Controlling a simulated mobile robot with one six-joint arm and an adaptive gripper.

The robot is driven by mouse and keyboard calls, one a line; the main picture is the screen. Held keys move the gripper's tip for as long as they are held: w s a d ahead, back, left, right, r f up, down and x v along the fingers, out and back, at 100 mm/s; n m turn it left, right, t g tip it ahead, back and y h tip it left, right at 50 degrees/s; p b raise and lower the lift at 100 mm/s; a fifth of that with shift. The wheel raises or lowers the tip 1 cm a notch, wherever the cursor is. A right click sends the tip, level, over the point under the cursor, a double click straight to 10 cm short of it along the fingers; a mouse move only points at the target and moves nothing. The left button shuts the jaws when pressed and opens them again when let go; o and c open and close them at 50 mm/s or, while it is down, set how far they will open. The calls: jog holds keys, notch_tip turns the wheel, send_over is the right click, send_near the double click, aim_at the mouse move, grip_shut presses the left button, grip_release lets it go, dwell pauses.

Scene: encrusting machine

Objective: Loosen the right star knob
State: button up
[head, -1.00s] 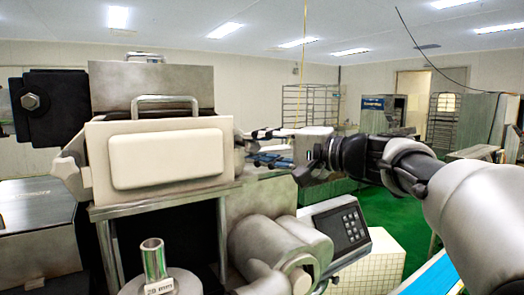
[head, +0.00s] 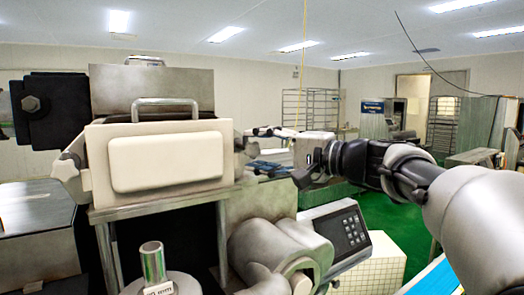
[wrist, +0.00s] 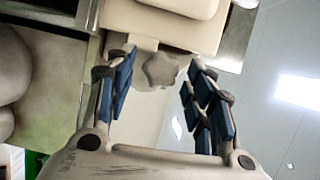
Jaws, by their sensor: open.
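The right star knob (wrist: 160,71) is a pale, lobed knob on the side of the machine's cream front block. In the wrist view it shows between and just beyond the two blue-padded fingers of my gripper (wrist: 163,58), with a gap on both sides. My gripper is open and does not hold the knob. In the head view my gripper (head: 257,150) reaches in from the right, beside the front block (head: 105,160), with its fingers pointing left at the knob. The knob is small and partly hidden there. The left star knob (head: 66,170) is at the block's left side.
A metal handle (head: 165,103) stands on top of the block. Below are a rounded metal housing (head: 280,250) and a tilted control panel (head: 343,232). Green floor and racks lie behind on the right.

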jog(key=v, duration=1.2)
jog(key=s+a+f+n+g+h, duration=0.1)
jog(key=s+a+f+g+h, duration=0.15)
jog(key=s+f, duration=0.45)
jog(key=s+a+f+n+g+h, duration=0.15)
jog(key=s+f+h, duration=0.3)
jog(key=f, duration=0.55)
jog(key=s+d+f+n+h, duration=0.2)
jog(key=s+d+f+h, duration=0.2)
jog(key=s+f, duration=0.4)
jog(key=s+d+f+n+g+h, duration=0.1)
jog(key=s+d+f+n+h, duration=0.1)
jog(key=s+d+f, duration=0.4)
notch_tip(320, 180, down, 4)
jog(key=shift+s+r+h, duration=0.25)
jog(key=shift+s+h, duration=0.65)
jog(key=shift+s, duration=0.3)
